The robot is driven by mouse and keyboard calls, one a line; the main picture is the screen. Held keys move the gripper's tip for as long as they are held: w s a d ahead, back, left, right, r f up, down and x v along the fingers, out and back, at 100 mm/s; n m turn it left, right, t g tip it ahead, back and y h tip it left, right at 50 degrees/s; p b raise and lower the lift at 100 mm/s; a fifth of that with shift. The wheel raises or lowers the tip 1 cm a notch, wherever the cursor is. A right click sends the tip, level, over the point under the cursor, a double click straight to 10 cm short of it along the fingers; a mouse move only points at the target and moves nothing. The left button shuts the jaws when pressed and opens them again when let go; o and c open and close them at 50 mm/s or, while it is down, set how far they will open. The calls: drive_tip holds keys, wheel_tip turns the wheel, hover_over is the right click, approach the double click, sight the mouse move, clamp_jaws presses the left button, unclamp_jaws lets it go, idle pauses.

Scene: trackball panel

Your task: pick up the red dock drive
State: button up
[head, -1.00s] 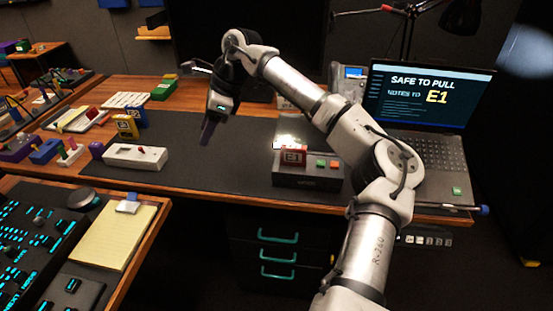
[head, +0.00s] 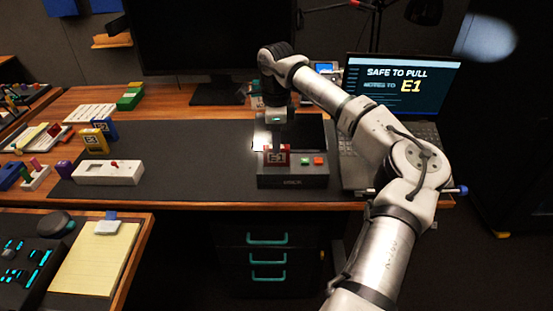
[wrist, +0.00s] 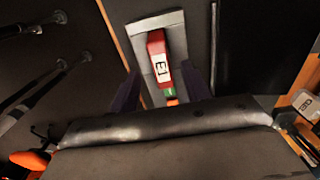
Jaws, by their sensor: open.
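The red dock drive (head: 277,156), labelled E1, stands in the grey dock (head: 292,181) on the dark desk mat. The dock has a green and a red button to the drive's right. My gripper (head: 275,138) is above the drive, pointing down, and hides part of its top in the head view. In the wrist view the red drive (wrist: 158,58) lies ahead between the two open purple fingers (wrist: 163,88), apart from both. The grey dock (wrist: 174,28) is around it.
The laptop (head: 400,85) reads "SAFE TO PULL" and "E1" at the right. A white box (head: 108,173) with a red knob, a yellow drive (head: 94,141) and a blue drive (head: 106,129) are at the left. The mat (head: 200,160) between is clear.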

sight(277, 160)
drive_tip(key=shift+f+p, duration=0.65)
drive_tip(key=shift+f, duration=2.3)
drive_tip(key=shift+w, duration=0.1)
clamp_jaws()
